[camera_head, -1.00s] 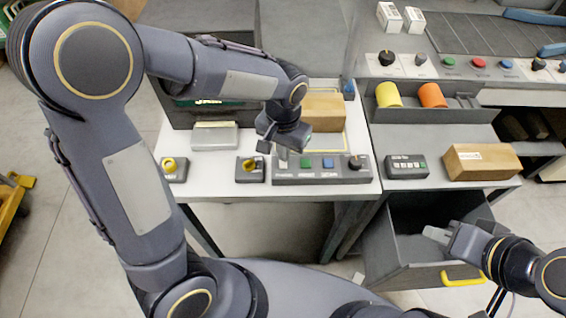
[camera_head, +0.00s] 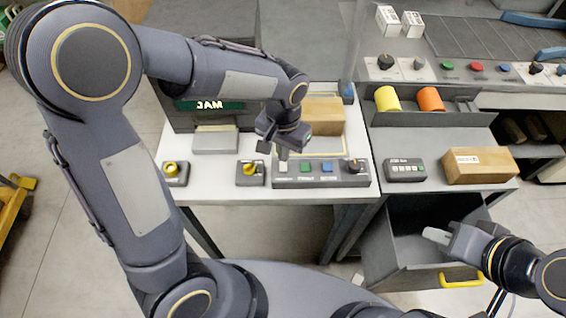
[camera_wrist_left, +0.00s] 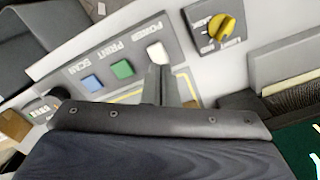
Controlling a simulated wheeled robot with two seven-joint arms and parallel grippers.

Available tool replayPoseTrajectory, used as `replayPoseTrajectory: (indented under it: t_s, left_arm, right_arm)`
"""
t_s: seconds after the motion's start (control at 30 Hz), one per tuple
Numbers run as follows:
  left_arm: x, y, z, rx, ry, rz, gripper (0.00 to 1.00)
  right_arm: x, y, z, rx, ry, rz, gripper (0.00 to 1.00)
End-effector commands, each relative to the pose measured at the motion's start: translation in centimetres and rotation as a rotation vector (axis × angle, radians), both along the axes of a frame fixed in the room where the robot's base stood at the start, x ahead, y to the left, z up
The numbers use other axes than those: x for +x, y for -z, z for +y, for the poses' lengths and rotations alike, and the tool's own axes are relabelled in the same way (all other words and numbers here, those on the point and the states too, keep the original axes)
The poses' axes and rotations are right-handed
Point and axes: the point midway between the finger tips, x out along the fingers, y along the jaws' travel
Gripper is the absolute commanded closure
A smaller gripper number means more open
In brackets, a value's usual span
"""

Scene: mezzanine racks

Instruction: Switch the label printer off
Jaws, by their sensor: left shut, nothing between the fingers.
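The control panel (camera_head: 320,181) stands at the front of the white worktop. It carries a white button (camera_wrist_left: 157,52) labelled POWER, a green PRINT button (camera_head: 305,167), a blue SCAN button (camera_head: 327,167) and a dark knob (camera_head: 354,166). My left gripper (camera_head: 283,155) is shut and empty, pointing down right at the white button. In the left wrist view its fingers (camera_wrist_left: 158,84) end just beside that button; I cannot tell whether they touch it.
Two yellow rotary switches (camera_head: 175,171) (camera_head: 250,172) stand left of the panel. A cardboard box (camera_head: 323,117) lies behind it. On the right are a small keypad (camera_head: 405,170), a wooden-coloured box (camera_head: 480,166) and an open grey drawer (camera_head: 405,275).

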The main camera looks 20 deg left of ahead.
Motion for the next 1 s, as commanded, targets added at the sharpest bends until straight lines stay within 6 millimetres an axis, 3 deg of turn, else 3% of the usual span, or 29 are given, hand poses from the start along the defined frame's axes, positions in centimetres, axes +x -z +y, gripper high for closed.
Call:
replayPoseTrajectory:
  t_s: [0.5, 1.0]
  left_arm:
    - [0.0, -4.5, 0.0, 0.0, 0.0, 0.0, 1.0]
    - [0.0, -4.6, 0.0, 0.0, 0.0, 0.0, 1.0]
  right_arm:
    - [0.0, -3.7, 0.0, 0.0, 0.0, 0.0, 0.8]
    - [0.0, -3.8, 0.0, 0.0, 0.0, 0.0, 0.8]
